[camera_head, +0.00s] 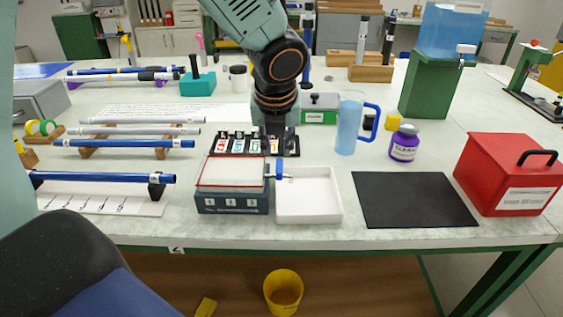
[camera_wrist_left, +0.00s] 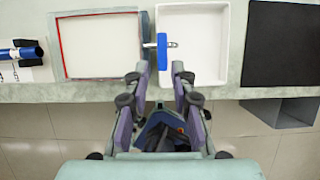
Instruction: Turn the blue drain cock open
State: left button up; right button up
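The blue drain cock (camera_head: 280,168) is on the right side of the grey box with a red-rimmed pale top (camera_head: 232,186). Its silver spout points over the white tray (camera_head: 336,207). In the left wrist view the blue handle (camera_wrist_left: 161,46) stands crosswise to the spout. My left gripper (camera_head: 279,146) comes down from above, just behind the cock. My right gripper is not in view.
A rack of small numbered cards (camera_head: 238,145) stands right behind the box. A black mat (camera_head: 415,200) and red box (camera_head: 507,175) are to the right. A blue jug (camera_head: 348,126) and purple jar (camera_head: 404,144) stand behind the mat. Blue rods (camera_head: 125,143) lie left.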

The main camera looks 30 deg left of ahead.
aim_at(280, 165)
pick_arm(q)
jog(key=b+x, duration=0.1)
jog(key=x, duration=0.2)
jog(key=b+x, duration=0.1)
jog(key=x, duration=0.1)
jog(key=shift+d+f+b, duration=0.25)
jog(key=shift+d+b, duration=0.05)
jog(key=shift+d, duration=0.05)
jog(key=shift+w+a+f, duration=0.2)
jog(key=shift+a+f, duration=0.3)
jog(key=shift+f, duration=0.1)
jog(key=shift+w+d, duration=0.1)
jog(key=shift+d, duration=0.2)
jog(key=shift+a, duration=0.15)
jog(key=c, duration=0.5)
grip_shut()
